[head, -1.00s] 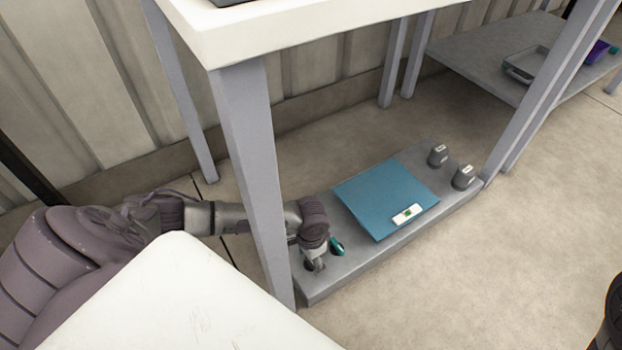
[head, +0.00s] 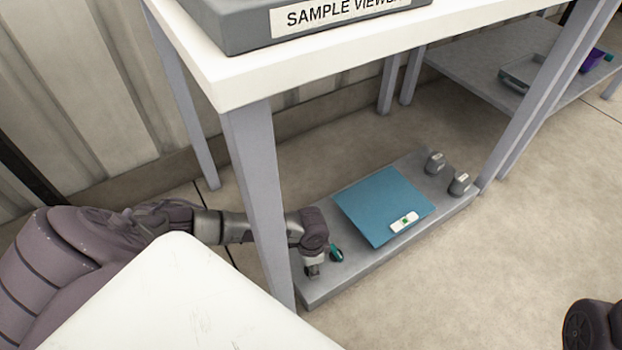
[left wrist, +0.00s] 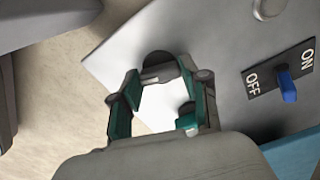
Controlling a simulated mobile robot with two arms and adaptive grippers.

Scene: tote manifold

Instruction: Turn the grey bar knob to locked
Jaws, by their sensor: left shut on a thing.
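The grey bar knob (left wrist: 157,66) shows in the left wrist view as a dark round base with a light bar, at the tips of my left gripper (left wrist: 160,76). The two teal-padded fingers stand on either side of the bar and are shut on it. In the head view my left gripper (head: 312,270) points down at the near left end of the low grey panel (head: 345,275) and hides the knob. I see no locked mark, so I cannot tell the knob's setting.
A blue lever switch (left wrist: 287,86) marked ON and OFF sits right of the knob. A table leg (head: 255,190) stands close to my left arm, under a white tabletop (head: 250,85).

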